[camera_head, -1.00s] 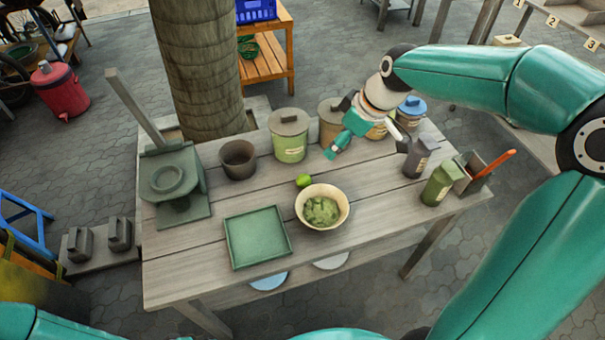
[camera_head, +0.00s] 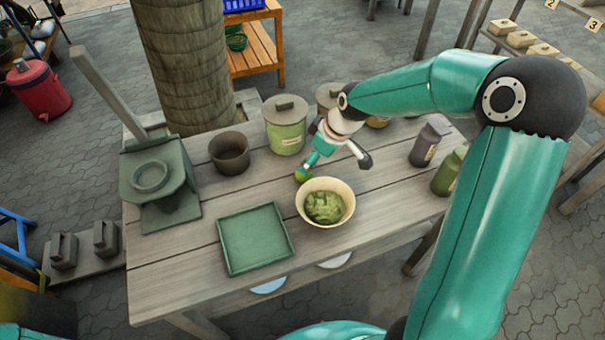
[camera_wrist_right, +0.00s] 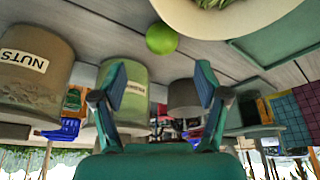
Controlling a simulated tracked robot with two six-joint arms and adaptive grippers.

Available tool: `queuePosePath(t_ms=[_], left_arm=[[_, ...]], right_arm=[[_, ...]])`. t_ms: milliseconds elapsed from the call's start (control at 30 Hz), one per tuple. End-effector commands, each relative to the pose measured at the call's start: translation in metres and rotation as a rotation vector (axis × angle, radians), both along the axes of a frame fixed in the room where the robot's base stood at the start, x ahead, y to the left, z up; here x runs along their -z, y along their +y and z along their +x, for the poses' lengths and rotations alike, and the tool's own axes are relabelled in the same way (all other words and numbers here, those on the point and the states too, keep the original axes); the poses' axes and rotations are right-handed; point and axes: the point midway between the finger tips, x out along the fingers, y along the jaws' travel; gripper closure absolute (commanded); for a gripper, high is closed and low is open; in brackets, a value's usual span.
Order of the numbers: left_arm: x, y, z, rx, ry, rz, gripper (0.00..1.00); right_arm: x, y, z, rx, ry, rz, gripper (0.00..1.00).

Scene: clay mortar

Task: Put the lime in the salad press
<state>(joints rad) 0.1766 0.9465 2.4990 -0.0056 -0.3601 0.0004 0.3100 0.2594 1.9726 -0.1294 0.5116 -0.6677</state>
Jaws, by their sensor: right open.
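The green lime (camera_head: 302,174) sits on the table behind the cream bowl (camera_head: 347,207). It also shows in the right wrist view (camera_wrist_right: 161,38), beyond the fingertips, beside the bowl's rim. My right gripper (camera_head: 335,160) is open and empty above the table; one finger partly overlaps the lime in the head view. In the wrist view my right gripper (camera_wrist_right: 160,82) has its fingers spread wide, with the lime apart from them. The grey-green salad press (camera_head: 150,176), with its long lever raised, stands at the table's left end. My left gripper is out of view.
A square green tray (camera_head: 254,238) lies left of the bowl, which holds green pieces. A dark brown pot (camera_head: 230,153) and a green lidded canister (camera_head: 286,124) stand behind. The front table strip is clear.

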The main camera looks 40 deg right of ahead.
Motion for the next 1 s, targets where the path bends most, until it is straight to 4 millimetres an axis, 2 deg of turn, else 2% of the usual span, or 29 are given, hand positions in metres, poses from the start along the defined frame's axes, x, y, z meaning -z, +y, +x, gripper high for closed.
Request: queuePosePath(t_ms=[100, 367, 633, 933, 1000], left_arm=[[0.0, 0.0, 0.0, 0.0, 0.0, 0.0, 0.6], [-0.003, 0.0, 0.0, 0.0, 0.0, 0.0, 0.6], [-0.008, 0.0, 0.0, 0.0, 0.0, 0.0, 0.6], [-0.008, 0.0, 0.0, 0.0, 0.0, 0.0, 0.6], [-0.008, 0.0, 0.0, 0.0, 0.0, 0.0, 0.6]], right_arm=[[0.013, 0.002, 0.004, 0.001, 0.002, 0.001, 0.26], [0.029, 0.004, 0.008, 0.003, 0.002, 0.002, 0.26], [0.064, 0.009, 0.017, 0.001, 0.002, 0.001, 0.26], [0.068, 0.01, 0.019, 0.004, -0.002, 0.0, 0.26], [0.068, 0.01, 0.019, 0.004, -0.002, 0.0, 0.38]])
